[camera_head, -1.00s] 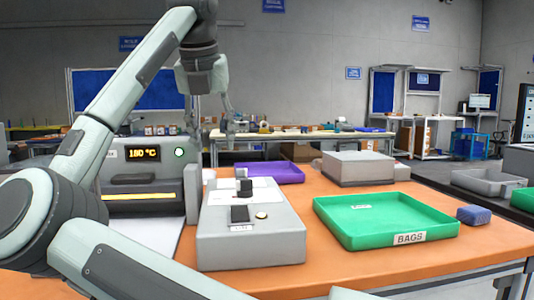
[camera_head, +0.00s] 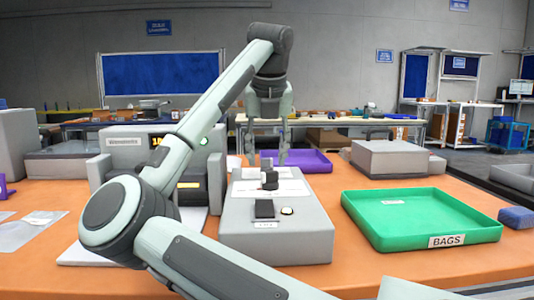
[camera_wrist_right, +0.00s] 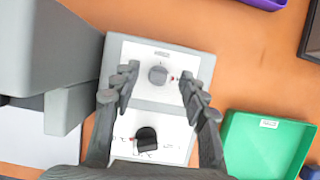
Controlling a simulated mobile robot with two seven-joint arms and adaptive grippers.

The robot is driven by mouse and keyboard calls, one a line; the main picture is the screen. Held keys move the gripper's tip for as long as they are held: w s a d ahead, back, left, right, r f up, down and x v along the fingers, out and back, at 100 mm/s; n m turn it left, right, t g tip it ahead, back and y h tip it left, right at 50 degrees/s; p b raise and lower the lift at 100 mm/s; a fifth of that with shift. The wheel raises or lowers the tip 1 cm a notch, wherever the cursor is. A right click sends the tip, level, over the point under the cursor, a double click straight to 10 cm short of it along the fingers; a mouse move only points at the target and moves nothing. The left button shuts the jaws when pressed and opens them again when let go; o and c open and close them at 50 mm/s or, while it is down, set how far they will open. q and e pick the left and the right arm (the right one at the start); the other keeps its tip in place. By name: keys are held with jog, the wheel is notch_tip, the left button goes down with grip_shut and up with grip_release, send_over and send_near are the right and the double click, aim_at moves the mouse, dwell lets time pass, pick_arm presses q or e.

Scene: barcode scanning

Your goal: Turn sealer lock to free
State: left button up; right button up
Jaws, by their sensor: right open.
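The sealer (camera_head: 150,139), a grey machine with a lit display partly hidden by my arm, stands at left. Beside it is a grey control box (camera_head: 285,243). In the wrist view, the box carries a grey round knob (camera_wrist_right: 158,75) with a small red mark beside it, and a black knob (camera_wrist_right: 147,138) nearer me. Their labels are too small to read, so I cannot tell which is the lock. My right gripper (camera_head: 268,159) points down, open; in the wrist view its fingertips (camera_wrist_right: 159,74) are either side of the grey knob, with gaps. My left gripper is not in view.
A green tray (camera_head: 420,245) labelled BAGS sits to the right, with a blue block (camera_head: 516,217) beside it. A purple tray (camera_head: 308,162) and a grey box (camera_head: 396,158) are behind. Flat sheets (camera_head: 28,230) lie at left. Orange table is clear in front of the tray.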

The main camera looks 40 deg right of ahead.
grip_shut()
dwell(0.3)
